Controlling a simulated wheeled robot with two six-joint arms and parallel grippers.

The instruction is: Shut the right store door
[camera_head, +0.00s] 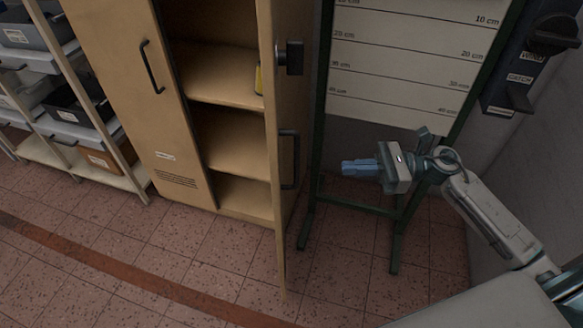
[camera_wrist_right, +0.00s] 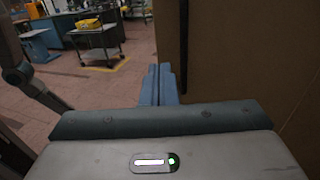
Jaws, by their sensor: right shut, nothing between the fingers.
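The tan store cabinet stands at the left of centre in the head view. Its right door (camera_head: 273,150) is swung open towards me and shows nearly edge-on, with a dark handle (camera_head: 289,158) and a dark lock block (camera_head: 290,57) on its outer face. The left door (camera_head: 150,105) is shut. My right gripper (camera_head: 345,168) is shut and empty, to the right of the open door, with its blue fingers pointing left towards it. A gap shows between them. In the right wrist view the shut fingers (camera_wrist_right: 158,85) show beside a brown panel (camera_wrist_right: 240,55), apparently the door. My left gripper is out of view.
A green-framed measuring board (camera_head: 410,70) stands behind my right gripper. A rack with grey and dark bins (camera_head: 75,105) stands at the left. Open cabinet shelves (camera_head: 225,85) show between the doors. The tiled floor in front is clear.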

